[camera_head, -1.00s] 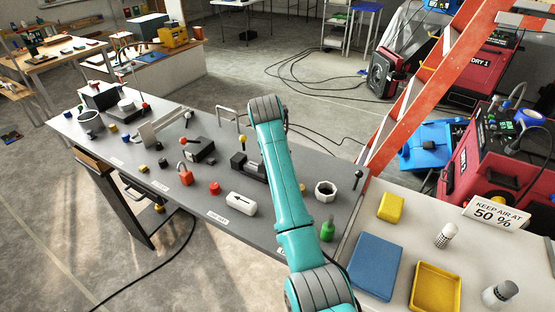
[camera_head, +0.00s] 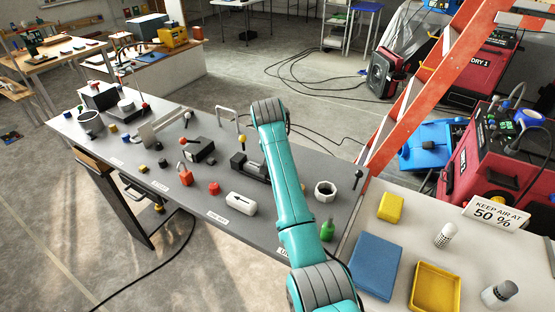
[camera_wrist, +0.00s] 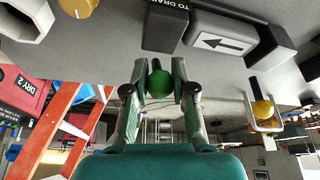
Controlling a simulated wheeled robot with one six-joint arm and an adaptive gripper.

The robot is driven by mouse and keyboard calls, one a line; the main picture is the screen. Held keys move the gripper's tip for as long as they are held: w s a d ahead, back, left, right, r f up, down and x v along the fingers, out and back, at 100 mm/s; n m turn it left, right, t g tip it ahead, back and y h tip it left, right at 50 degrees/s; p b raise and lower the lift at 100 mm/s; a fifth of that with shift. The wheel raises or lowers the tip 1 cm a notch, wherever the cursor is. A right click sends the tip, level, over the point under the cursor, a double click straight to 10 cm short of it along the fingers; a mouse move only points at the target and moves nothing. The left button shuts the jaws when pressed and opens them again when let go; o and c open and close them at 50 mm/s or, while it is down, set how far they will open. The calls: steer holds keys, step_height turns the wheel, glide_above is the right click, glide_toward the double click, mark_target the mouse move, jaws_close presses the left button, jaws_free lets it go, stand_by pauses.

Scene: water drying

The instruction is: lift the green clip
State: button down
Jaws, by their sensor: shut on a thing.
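A green piece, the green clip (camera_wrist: 159,83), shows in the wrist view between the two fingertips of my gripper (camera_wrist: 157,88). The fingers are closed on its two sides, and a dark part of it sticks out above. In the head view my teal arm covers my gripper and this clip. Whether the clip touches the bench below cannot be told.

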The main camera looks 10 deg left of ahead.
steer(key=shift+w+d+r+g+y, duration=0.15)
steer(key=shift+w+g+y, duration=0.25)
steer(key=shift+g, duration=0.55)
steer(key=shift+w+d+r+g+y, duration=0.15)
steer(key=shift+w+g+y, duration=0.25)
steer(key=shift+g, duration=0.55)
steer(key=c, duration=0.9)
jaws_free()
steer(key=shift+c, duration=0.2)
steer(key=shift+r, duration=0.1)
step_height(320, 180, up, 12)
steer(key=d, duration=0.1)
